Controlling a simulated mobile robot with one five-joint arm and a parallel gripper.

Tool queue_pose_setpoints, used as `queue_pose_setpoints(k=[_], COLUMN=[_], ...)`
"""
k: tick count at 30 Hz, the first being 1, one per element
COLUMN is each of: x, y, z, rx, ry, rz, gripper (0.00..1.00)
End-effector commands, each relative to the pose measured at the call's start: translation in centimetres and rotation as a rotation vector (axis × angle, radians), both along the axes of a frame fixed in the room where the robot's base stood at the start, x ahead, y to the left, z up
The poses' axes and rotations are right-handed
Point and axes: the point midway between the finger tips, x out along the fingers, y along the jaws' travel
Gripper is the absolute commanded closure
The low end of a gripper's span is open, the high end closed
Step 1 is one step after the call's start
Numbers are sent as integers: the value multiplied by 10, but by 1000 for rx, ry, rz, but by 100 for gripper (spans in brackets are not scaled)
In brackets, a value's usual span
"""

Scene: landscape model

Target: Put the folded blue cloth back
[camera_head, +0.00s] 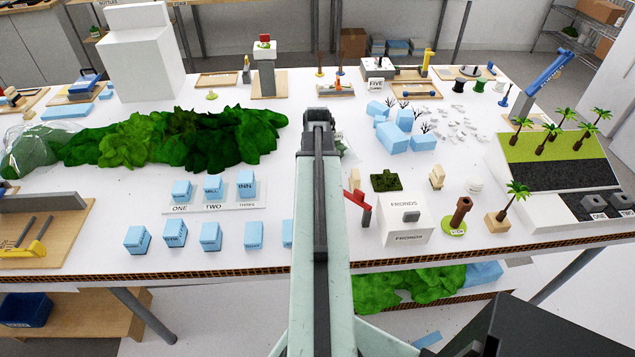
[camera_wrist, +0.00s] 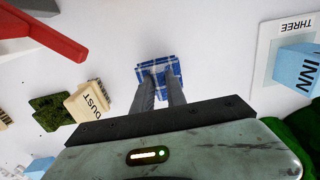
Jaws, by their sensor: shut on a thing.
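The folded blue cloth (camera_wrist: 158,64) shows in the wrist view as a small blue and white checked square. My gripper (camera_wrist: 159,77) is shut on it, with one finger on each side of its middle. White tabletop shows around the cloth; I cannot tell whether the cloth touches it. In the head view my own arm runs up the middle of the picture and hides both the gripper and the cloth.
A light blue INN block (camera_head: 247,184) stands on the THREE spot, left of my arm. A red piece (camera_head: 358,200), a green mossy patch (camera_head: 386,181) and a white FRONDS box (camera_head: 403,218) stand on the right. In the wrist view a DUST block (camera_wrist: 92,100) is at left.

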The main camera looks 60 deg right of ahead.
Motion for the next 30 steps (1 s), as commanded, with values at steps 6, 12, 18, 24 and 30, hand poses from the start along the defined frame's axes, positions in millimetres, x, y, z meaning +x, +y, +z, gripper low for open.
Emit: queue_pose_setpoints(k=[6,12,18,24,30], x=[0,0,0,0,0], y=[0,0,0,0,0], z=[-3,-5,-5,-5,8], rx=[0,0,0,0,0], ry=[0,0,0,0,0], rz=[0,0,0,-1,-1], gripper=[100,100,58,58,58])
